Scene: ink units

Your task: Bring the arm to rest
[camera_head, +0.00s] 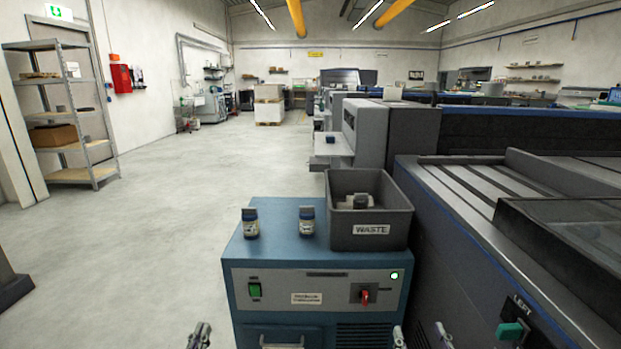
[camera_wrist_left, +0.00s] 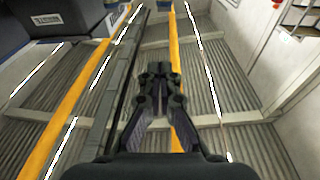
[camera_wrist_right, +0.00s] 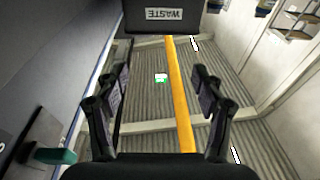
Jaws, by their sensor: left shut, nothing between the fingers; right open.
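My right gripper (camera_head: 421,337) is at the bottom edge of the head view, right of the cabinet front. In the right wrist view its fingers (camera_wrist_right: 160,80) are spread wide and empty. Both wrist views look up towards the ceiling. Most of both arms is out of the head view.
A grey machine (camera_head: 470,250) stands close on the right. Open floor (camera_head: 150,230) lies left.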

